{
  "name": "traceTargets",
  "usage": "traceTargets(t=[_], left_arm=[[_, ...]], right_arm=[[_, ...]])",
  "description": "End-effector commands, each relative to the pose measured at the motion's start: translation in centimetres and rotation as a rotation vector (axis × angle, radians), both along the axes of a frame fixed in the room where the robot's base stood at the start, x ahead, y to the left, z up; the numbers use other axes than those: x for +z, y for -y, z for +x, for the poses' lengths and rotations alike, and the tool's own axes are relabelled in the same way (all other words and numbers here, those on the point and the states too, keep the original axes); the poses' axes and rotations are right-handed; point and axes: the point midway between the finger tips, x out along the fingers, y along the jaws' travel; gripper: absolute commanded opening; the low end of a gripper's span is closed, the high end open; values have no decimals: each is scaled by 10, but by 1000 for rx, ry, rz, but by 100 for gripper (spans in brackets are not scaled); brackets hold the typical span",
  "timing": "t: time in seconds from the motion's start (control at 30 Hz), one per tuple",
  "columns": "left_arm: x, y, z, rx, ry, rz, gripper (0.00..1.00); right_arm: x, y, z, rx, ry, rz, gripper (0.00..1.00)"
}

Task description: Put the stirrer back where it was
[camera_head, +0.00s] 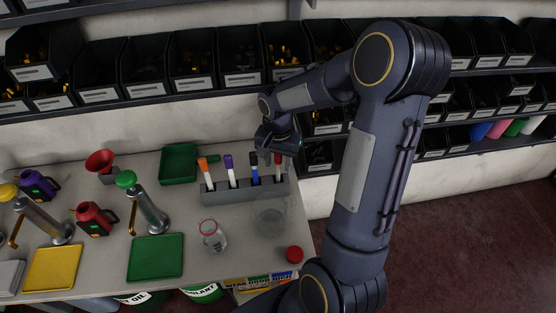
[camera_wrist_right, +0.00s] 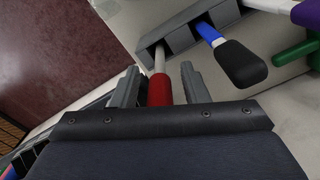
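A grey rack (camera_head: 222,192) stands on the table and holds several upright pen-like sticks with coloured caps. The red-capped stick (camera_wrist_right: 160,88) is at the rack's end, with its pale shaft in the last slot; I cannot tell whether it is the stirrer. My right gripper (camera_wrist_right: 160,86) is open around its red cap, with a small gap on each side. In the head view the right gripper (camera_head: 279,150) is above the rack's right end. A blue stick with a black cap (camera_wrist_right: 232,58) is in the neighbouring slot. My left gripper is out of view.
A glass flask (camera_head: 213,237) and a clear beaker (camera_head: 270,214) stand in front of the rack. A red lid (camera_head: 294,254) lies near the table's right edge. A green tray (camera_head: 155,257) and a green bin (camera_head: 179,163) are to the left. Shelved black bins line the wall.

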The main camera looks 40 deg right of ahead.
Motion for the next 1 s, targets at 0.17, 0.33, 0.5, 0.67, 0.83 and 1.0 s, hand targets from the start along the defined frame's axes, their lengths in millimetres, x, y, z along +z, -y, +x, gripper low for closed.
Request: traceTargets(t=[0.17, 0.33, 0.5, 0.67, 0.83, 1.0], left_arm=[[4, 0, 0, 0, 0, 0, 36], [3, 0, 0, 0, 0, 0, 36], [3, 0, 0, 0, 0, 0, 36], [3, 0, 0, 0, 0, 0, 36], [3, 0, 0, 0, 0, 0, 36], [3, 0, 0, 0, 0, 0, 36]], right_arm=[[4, 0, 0, 0, 0, 0, 41], [25, 0, 1, -2, 6, -1, 41], [63, 0, 1, -1, 8, -1, 41], [95, 0, 1, 0, 6, -1, 41], [117, 0, 1, 0, 3, -1, 41], [128, -4, -6, 26, 18, 10, 41]])
